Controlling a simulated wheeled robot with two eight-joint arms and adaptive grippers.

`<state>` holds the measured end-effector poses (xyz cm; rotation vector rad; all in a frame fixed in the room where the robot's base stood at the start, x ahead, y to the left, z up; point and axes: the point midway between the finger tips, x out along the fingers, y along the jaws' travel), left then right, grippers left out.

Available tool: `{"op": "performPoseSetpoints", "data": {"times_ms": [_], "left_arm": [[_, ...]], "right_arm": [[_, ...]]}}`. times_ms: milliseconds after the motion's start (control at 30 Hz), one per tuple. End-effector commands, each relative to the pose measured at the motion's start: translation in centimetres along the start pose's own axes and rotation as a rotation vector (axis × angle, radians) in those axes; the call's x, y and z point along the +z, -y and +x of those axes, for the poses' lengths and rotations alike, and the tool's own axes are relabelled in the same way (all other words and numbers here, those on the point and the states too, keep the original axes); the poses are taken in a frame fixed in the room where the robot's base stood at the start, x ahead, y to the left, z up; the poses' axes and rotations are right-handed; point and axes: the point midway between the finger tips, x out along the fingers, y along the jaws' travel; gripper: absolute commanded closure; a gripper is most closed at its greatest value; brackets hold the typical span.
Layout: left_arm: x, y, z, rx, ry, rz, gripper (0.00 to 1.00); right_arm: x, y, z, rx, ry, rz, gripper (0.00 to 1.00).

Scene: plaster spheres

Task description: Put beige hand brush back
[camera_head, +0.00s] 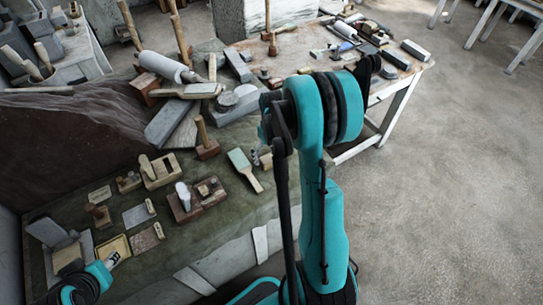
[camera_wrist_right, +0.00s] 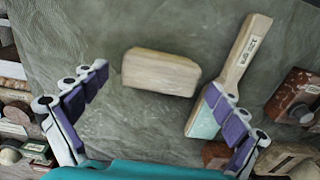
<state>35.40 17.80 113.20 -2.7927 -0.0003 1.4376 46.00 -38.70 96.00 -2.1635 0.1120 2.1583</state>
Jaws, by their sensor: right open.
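A beige, block-shaped wooden piece (camera_wrist_right: 160,73), which looks like the back of the beige hand brush, lies on green cloth in the right wrist view. No bristles show on it. My right gripper (camera_wrist_right: 160,85) is open, with one purple-padded finger to either side below the piece and nothing held. In the head view this gripper is mostly hidden behind my teal arm. A second brush with a long beige handle and pale green head (camera_wrist_right: 225,80) lies close to the right finger; it also shows in the head view (camera_head: 244,168). Part of my left arm (camera_head: 85,285) shows at the lower left.
The cloth-covered table (camera_head: 215,225) carries several wooden planes, blocks and mallets on its left side. A roller (camera_head: 160,66) and grey slabs lie at the back. A second table (camera_head: 395,65) with tools stands at the upper right. The floor at the right is clear.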

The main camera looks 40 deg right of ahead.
Motion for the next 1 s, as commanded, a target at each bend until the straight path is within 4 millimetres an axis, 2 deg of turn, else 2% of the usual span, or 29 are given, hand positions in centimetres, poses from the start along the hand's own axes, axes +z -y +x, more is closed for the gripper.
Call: {"op": "performPoseSetpoints", "data": {"times_ms": [100, 300, 433, 633, 767, 900, 1000], "left_arm": [[-0.5, 0.0, -0.7, 0.000, 0.000, 0.000, 0.60], [-1.0, 0.0, -1.4, 0.000, 0.000, 0.000, 0.60], [-1.2, 0.0, -1.7, 0.000, 0.000, 0.000, 0.60], [-1.3, 0.0, -1.8, 0.000, 0.000, 0.000, 0.60], [-1.3, 0.0, -1.8, 0.000, 0.000, 0.000, 0.60], [-1.3, 0.0, -1.8, 0.000, 0.000, 0.000, 0.60], [-1.3, 0.0, -1.8, 0.000, 0.000, 0.000, 0.60]], "right_arm": [[0.1, 0.0, -2.9, 0.000, 0.000, 0.000, 0.02], [0.1, 0.0, -7.3, 0.000, 0.000, 0.000, 0.02], [0.1, 0.0, -9.3, 0.000, 0.000, 0.000, 0.02], [0.2, 0.7, -11.1, 0.004, -0.012, -0.004, 0.02], [1.1, 3.4, -13.3, 0.023, -0.074, -0.019, 0.02], [3.2, 8.1, -16.4, 0.044, -0.192, -0.044, 0.02], [5.2, 11.3, -18.1, 0.048, -0.286, -0.061, 0.02]]}}
